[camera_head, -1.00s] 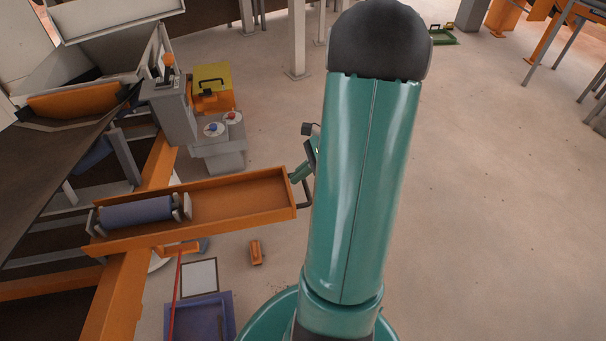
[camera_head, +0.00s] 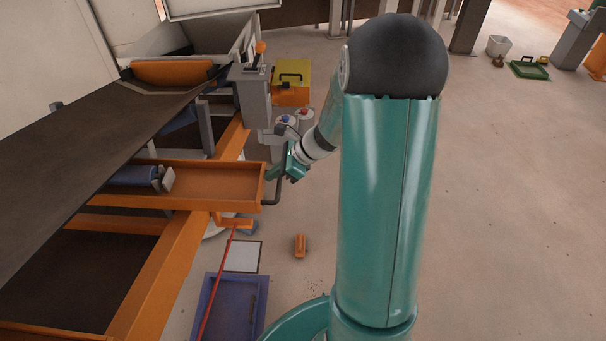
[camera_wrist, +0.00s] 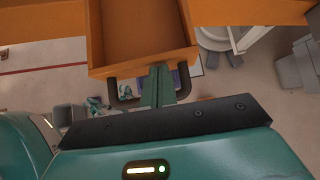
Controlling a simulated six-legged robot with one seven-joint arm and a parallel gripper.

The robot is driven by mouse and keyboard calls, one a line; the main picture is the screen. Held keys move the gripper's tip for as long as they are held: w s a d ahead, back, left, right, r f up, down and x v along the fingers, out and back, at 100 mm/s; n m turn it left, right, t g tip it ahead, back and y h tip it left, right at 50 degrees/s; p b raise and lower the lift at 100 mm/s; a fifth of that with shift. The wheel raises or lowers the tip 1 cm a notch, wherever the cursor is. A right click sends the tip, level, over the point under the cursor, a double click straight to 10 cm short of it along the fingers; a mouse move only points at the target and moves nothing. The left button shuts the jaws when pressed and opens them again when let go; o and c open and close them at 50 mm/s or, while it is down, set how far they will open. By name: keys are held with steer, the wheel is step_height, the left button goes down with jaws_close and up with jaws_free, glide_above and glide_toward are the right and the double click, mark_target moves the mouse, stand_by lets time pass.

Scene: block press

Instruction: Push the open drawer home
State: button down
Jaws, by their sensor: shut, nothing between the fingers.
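The orange drawer (camera_head: 225,182) sticks out to the right from the machine's orange frame, partly open. A blue roller (camera_head: 133,176) lies in its inner end, partly hidden by the dark sloping belt. The drawer's dark handle (camera_head: 282,186) is on its front end. My gripper (camera_head: 271,173) is at that front end, shut and empty. In the wrist view, my shut fingers (camera_wrist: 160,70) reach between the legs of the handle (camera_wrist: 113,90) to the drawer's front wall (camera_wrist: 145,66). They look to be at or against it; exact contact is hard to tell.
A grey lever box (camera_head: 254,95) with an orange knob and a stand with red and blue buttons (camera_head: 286,120) are behind the drawer. A purple bin (camera_head: 232,310) and small orange block (camera_head: 300,245) lie on the floor in front.

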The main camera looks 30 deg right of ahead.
glide_toward(205, 180)
steer(key=x, duration=0.4)
steer(key=shift+d+f, duration=0.1)
steer(key=shift+f, duration=0.15)
steer(key=shift+w+a+r, duration=0.1)
steer(key=shift+w+a, duration=0.05)
steer(key=shift+a, duration=0.15)
